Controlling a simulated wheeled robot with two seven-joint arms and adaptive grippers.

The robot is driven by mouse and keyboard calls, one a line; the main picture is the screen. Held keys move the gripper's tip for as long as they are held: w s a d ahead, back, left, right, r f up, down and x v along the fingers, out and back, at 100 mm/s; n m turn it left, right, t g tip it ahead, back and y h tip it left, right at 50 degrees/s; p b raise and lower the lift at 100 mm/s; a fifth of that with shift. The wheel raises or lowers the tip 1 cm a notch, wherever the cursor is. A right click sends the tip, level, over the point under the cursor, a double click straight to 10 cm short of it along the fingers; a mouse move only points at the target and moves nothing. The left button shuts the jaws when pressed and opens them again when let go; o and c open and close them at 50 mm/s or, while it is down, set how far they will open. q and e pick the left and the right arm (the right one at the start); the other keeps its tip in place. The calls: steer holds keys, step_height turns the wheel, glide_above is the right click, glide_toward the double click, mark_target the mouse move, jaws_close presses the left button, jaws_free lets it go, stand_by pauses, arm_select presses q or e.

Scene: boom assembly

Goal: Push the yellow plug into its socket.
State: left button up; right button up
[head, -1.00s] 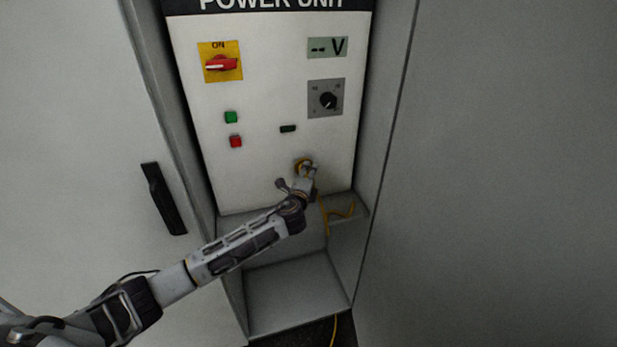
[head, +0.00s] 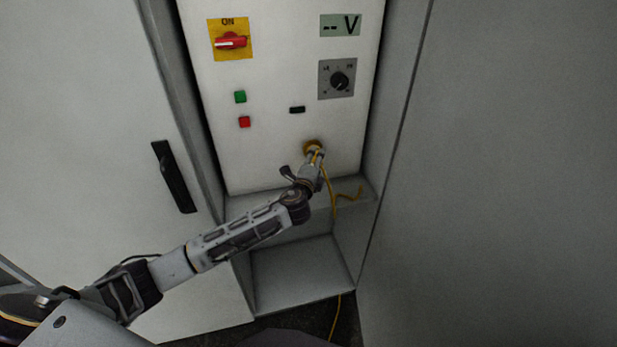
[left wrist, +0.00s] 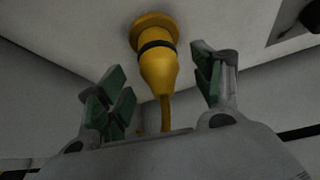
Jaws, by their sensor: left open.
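The yellow plug (left wrist: 158,72) points at the panel, its front end against the round yellow socket (left wrist: 153,22), with a dark band just below the socket's flange. I cannot tell how deep it sits. In the head view the socket (head: 313,146) is low on the panel. My left gripper (head: 315,158) is just in front of it. Its green-padded fingers stand open on either side of the plug in the left wrist view, with gaps showing on both sides. The yellow cable (head: 331,190) runs down from the plug. My right gripper is not in view.
The white panel (head: 275,155) carries a red rotary switch (head: 231,41), green and red buttons, a display and a dark knob (head: 339,81). Grey side walls flank the recess. A ledge (head: 355,187) juts out below the panel. A door with a black handle (head: 174,177) stands at left.

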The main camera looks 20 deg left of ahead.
arm_select(q)
steer(key=s, duration=0.8)
steer(key=shift+s+d+r, duration=0.3)
steer(key=shift+d+r, duration=0.05)
steer(key=shift+r, duration=0.1)
steer(key=shift+f, duration=0.1)
steer(key=s+f+n+g+h, duration=0.1)
steer(key=s+f+n+g, duration=0.4)
steer(key=s, duration=0.5)
steer(key=s+a+f+n+g, duration=0.1)
steer(key=s+f+n+g, duration=0.4)
steer(key=s, duration=0.5)
steer(key=s+f+n+g+h, duration=0.1)
steer(key=s+f+n+g, duration=0.2)
steer(key=s+f+n, duration=0.6)
steer(key=s+f+m+g, duration=0.1)
steer(key=s+f, duration=0.1)
steer(key=f, duration=1.4)
steer(key=s+f+m+g, duration=0.1)
steer(key=s+f, duration=0.1)
steer(key=f, duration=1.3)
steer(key=s+a+f, duration=0.2)
steer(key=s+f, duration=0.7)
steer(key=s, duration=0.2)
steer(key=s+a+f, duration=0.2)
steer(key=s+f, duration=0.8)
steer(key=s, duration=0.1)
steer(key=shift+s+a+f+g+y, duration=0.2)
steer(key=shift+f+g+y, duration=0.1)
steer(key=shift+g, duration=0.1)
